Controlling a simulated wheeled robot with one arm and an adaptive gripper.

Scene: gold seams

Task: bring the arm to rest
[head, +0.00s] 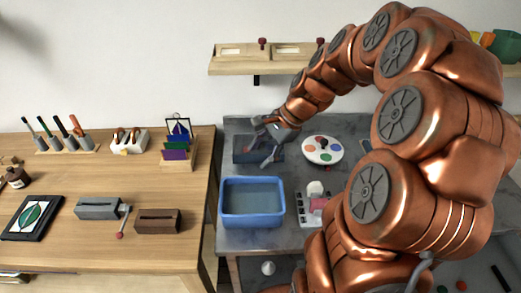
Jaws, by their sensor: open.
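My arm, copper-coloured with several round grey joint caps, fills the right side of the head view and curves over to the left. My gripper (267,143) hangs at its end, open, above or in front of a dark box (243,156) on the grey table. Whether the gripper touches that box, I cannot tell. I see nothing held between its fingers. Parts of the grey table are hidden behind my arm.
A blue tub (252,183) stands in front of the gripper. A white palette (323,150) lies to its right. A wall shelf (230,66) is behind. The wooden table (150,190) at left bears a brush rack (65,149), boxes and a dark picture panel (33,217). A gap separates the tables.

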